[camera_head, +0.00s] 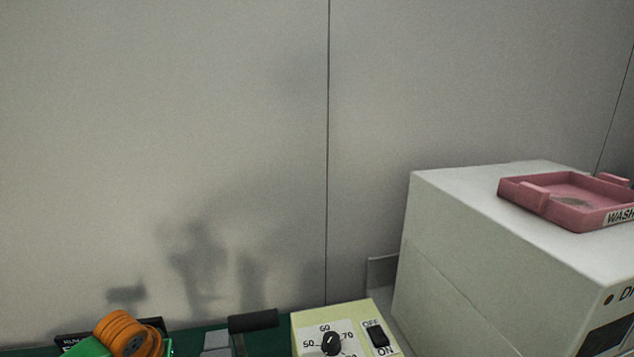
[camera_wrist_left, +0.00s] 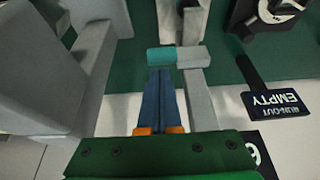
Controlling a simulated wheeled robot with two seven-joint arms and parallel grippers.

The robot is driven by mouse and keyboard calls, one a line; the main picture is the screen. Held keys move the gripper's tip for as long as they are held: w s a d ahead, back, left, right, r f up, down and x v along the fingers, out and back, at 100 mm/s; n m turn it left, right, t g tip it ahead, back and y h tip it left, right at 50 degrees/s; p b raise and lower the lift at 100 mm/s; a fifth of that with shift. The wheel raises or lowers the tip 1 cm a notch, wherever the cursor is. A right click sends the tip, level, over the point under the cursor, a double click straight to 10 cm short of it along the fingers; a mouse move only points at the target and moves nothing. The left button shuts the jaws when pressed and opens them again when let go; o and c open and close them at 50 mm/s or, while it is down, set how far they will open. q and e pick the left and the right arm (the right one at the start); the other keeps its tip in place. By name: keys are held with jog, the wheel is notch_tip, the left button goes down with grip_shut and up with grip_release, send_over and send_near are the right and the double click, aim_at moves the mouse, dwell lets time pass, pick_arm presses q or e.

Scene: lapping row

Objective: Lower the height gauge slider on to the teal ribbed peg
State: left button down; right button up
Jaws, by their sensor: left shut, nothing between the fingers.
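In the left wrist view a small teal piece (camera_wrist_left: 160,57), which looks like the peg, lies end to end in the picture with a light grey block (camera_wrist_left: 193,57). The block looks like part of the height gauge, with a grey bar (camera_wrist_left: 200,102) running from it toward the camera. I cannot tell whether the teal piece and the block touch, and no ribs are clear. My left gripper (camera_wrist_left: 160,73) has its blue fingers shut and empty. Their tips end just beside the teal piece in the picture; contact cannot be told. My right gripper is not in view.
In the head view a pale yellow control box (camera_head: 309,322) with a knob and a switch stands at bottom centre. A large white machine (camera_head: 480,240) with a pink tray (camera_head: 575,222) stands at right. A black "RUN-OUT EMPTY" sign (camera_wrist_left: 274,102) is right in the wrist view.

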pick_arm(q)
jog(key=shift+f+b, duration=0.45)
jog(key=shift+f, duration=0.1)
dwell(0.8)
jog(key=shift+r+p, duration=2.3)
jog(key=shift+r, duration=0.85)
jog(key=shift+f, duration=0.1)
jog(key=shift+s+f, duration=0.1)
